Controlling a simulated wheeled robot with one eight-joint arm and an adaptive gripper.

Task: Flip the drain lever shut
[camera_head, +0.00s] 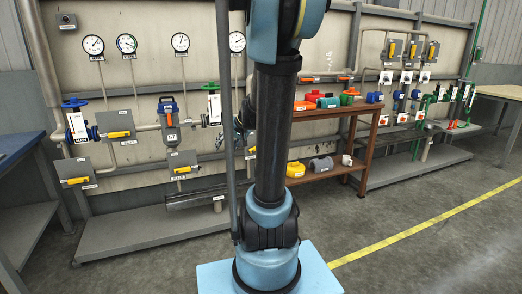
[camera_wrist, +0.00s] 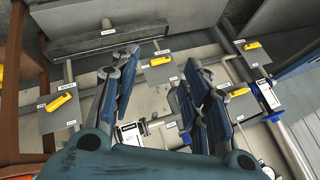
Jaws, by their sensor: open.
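Several yellow levers sit on grey plates with small labels too blurred to read, so I cannot tell which is the drain lever. In the head view they are a far-left lower lever (camera_head: 76,181), an upper-left lever (camera_head: 120,134), a middle lever (camera_head: 184,169) and one (camera_head: 252,149) partly beside my arm. The wrist view, turned over, shows a left lever (camera_wrist: 61,101), a middle lever (camera_wrist: 158,61) and two right levers (camera_wrist: 250,45) (camera_wrist: 236,93). All look roughly sideways. My gripper (camera_wrist: 166,88) is open and empty, apart from the levers; my arm mostly hides it in the head view.
Pressure gauges (camera_head: 127,43) and blue-handled valves (camera_head: 75,103) line the wall. A grey lock-like device (camera_head: 169,122) hangs mid-panel. A brown shelf (camera_head: 330,177) with coloured parts stands right of my arm. A blue table (camera_head: 18,146) is at left. Floor (camera_head: 400,245) at right is clear.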

